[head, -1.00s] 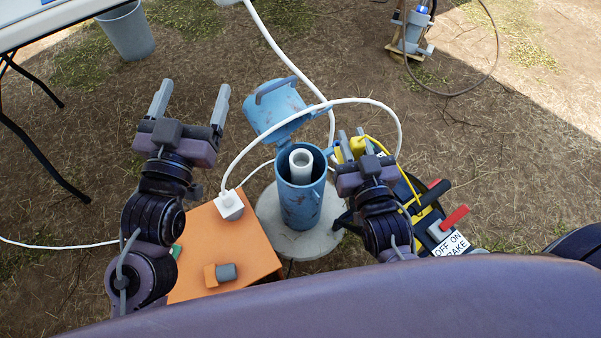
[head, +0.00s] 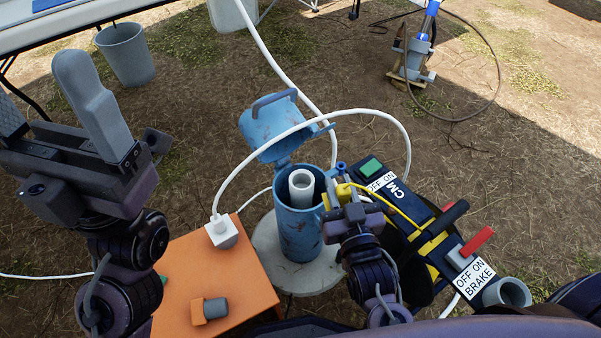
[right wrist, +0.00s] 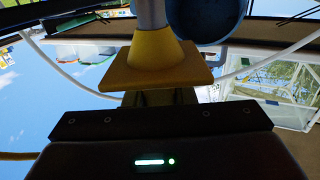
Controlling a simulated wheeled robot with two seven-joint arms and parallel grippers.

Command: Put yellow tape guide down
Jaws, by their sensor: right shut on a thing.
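The yellow tape guide (head: 342,192) is at the right side of the blue well casing's rim (head: 298,215). My right gripper (head: 347,208) is shut on it. In the right wrist view the guide (right wrist: 155,62) shows as a yellow cone on a square plate in front of my fingers. I cannot tell whether it touches the rim. The casing stands open with its blue lid (head: 272,125) tipped back and a white pipe (head: 301,185) inside. A yellow tape runs from the guide towards the reel (head: 425,225). My left gripper (head: 60,120) is open and empty at the left.
An orange box (head: 225,275) stands left of the casing, with a white block (head: 222,232) on a white cable and a grey-orange part (head: 209,309). The white cable arches over the casing. A bucket (head: 126,55) stands at the back left. Open ground lies behind.

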